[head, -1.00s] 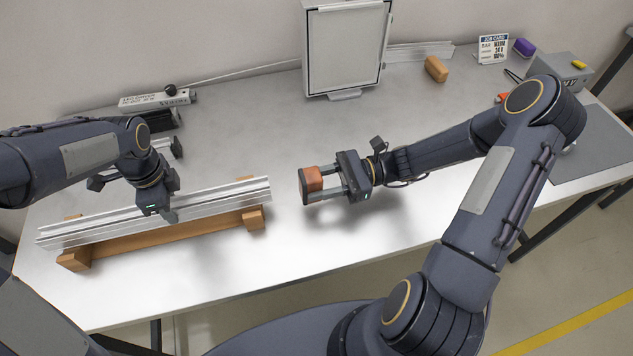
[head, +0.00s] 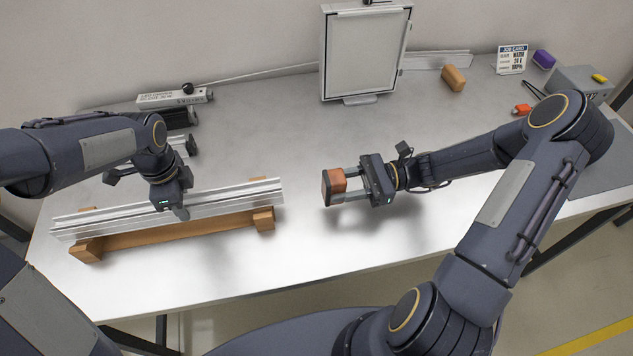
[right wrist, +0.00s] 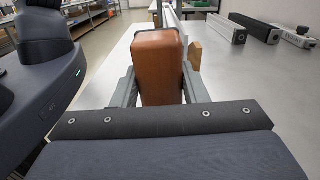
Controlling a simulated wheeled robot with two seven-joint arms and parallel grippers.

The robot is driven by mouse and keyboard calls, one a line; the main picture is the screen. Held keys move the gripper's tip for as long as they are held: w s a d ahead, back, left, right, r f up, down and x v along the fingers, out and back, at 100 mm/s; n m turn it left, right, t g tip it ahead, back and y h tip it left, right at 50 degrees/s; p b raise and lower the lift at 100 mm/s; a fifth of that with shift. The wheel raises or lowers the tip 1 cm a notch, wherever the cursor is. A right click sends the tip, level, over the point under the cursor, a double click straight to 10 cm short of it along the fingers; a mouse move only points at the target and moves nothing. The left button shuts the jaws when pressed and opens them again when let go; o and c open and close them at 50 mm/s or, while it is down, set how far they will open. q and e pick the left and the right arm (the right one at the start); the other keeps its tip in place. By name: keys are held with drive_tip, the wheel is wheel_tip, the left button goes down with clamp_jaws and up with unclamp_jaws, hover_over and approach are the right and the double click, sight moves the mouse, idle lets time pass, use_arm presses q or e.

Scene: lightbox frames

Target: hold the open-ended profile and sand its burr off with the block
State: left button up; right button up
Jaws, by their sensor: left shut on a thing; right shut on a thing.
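A long silver aluminium profile (head: 235,197) rests across a wooden cradle (head: 180,235) at the left front of the table. My left gripper (head: 178,211) is shut on the profile near its middle; the fingers partly cover it. My right gripper (head: 337,187) is shut on an orange-brown sanding block (head: 335,181) with a dark face. It holds the block above the table, to the right of the profile's right end, with a gap between them. In the right wrist view the block (right wrist: 160,65) sits between both fingers. No burr can be made out.
A framed lightbox panel (head: 363,55) stands at the back. A labelled white device (head: 175,98) is back left. The table's middle is clear.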

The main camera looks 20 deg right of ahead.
sight(324, 189)
drive_tip(key=shift+w+a, duration=0.2)
drive_tip(key=shift+a, duration=3.2)
drive_tip(key=shift+w+a, duration=0.1)
drive_tip(key=shift+a, duration=0.9)
drive_tip(key=shift+w, duration=0.1)
drive_tip(key=shift+w+d, duration=0.15)
drive_tip(key=shift+w, duration=2.65)
use_arm(q)
drive_tip(key=shift+d, duration=0.1)
use_arm(e)
drive_tip(key=shift+s, duration=0.1)
